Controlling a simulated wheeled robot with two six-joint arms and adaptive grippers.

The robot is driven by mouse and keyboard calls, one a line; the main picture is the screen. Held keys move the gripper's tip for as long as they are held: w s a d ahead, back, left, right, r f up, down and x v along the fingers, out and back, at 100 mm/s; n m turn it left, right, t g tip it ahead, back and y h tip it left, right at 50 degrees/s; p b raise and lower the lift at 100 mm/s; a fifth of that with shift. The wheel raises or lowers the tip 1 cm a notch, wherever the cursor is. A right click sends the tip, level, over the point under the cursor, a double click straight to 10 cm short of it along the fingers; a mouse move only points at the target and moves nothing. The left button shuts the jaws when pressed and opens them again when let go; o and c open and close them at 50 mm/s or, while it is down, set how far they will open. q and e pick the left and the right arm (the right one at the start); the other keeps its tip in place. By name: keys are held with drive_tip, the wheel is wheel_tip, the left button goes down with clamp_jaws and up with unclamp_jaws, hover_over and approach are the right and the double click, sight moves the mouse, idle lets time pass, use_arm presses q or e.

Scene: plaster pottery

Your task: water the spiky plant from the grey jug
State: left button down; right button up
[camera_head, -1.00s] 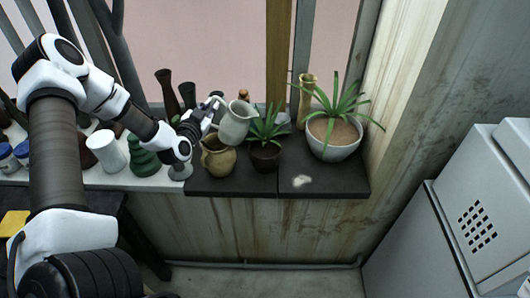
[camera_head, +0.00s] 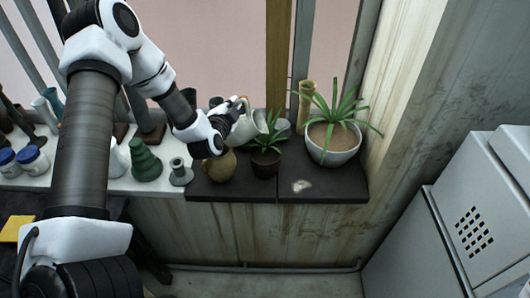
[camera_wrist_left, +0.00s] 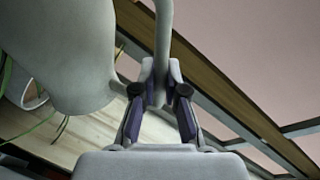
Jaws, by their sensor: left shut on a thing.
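My left gripper (camera_head: 236,108) is shut on the handle of the grey jug (camera_head: 243,128). The jug is tipped to the right, its mouth end close to the small spiky plant (camera_head: 268,134) in a dark pot. I cannot make out any water. In the left wrist view, the fingers (camera_wrist_left: 161,85) pinch the handle, and the jug's body (camera_wrist_left: 70,50) fills the upper left; a few green leaves show at the left edge. A larger spiky plant (camera_head: 340,110) stands to the right in a white pot (camera_head: 333,148). My right gripper is not in view.
A round tan pot (camera_head: 219,166) stands below the jug on the dark ledge (camera_head: 235,188). A tall tan vase (camera_head: 305,100) stands behind. A green ridged vase (camera_head: 145,160) and several other vessels crowd the left. The ledge front right is clear, with a pale patch.

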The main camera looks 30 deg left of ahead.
use_arm(q)
drive_tip(key=shift+w+d, duration=0.15)
drive_tip(key=shift+d, duration=0.05)
drive_tip(key=shift+d+r+m, duration=0.15)
drive_tip(key=shift+m, duration=0.25)
drive_tip(key=shift+w+d+y, duration=0.15)
drive_tip(key=shift+d+y, duration=0.05)
drive_tip(key=shift+y, duration=0.1)
drive_tip(key=shift+d+m, duration=0.25)
drive_tip(key=shift+m, duration=0.15)
drive_tip(key=shift+w+d+f+m+g+b, duration=0.2)
drive_tip(key=shift+w+d+m+g+b, duration=0.15)
drive_tip(key=shift+d+m, duration=0.15)
